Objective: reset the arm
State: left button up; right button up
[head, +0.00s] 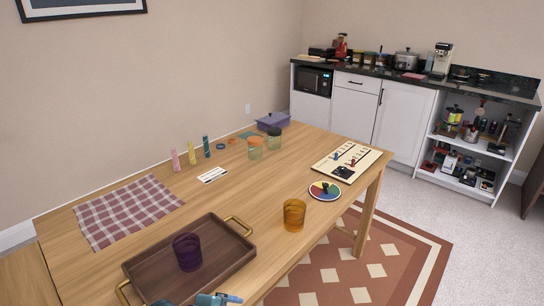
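My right gripper is not in view. The brown tray (228,226) with gold handles lies on the near part of the wooden table (110,262). A dark purple glass (187,252) stands upright in the tray.
On the table are an amber glass (294,214), a colour wheel (325,191), a game board (335,172), jars (255,148), small bottles (191,153) and a checked cloth (128,208). A counter (430,82) stands at the back right. Floor beyond the table's right side looks clear.

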pick_arm(q)
jog(key=s+a+f+n+t+y, duration=0.1)
jog(key=s+a+n+t, duration=0.1)
jog(key=s+n, duration=0.3)
jog(key=s+a+n+t+y, duration=0.1)
jog(key=s+a+n+t, duration=0.2)
jog(key=n, duration=0.9)
jog(key=s, duration=0.3)
jog(key=shift+s+a+f+n+t+p, duration=0.15)
jog(key=shift+s+f+n+t+p, duration=0.15)
jog(key=shift+f+t+p, duration=0.1)
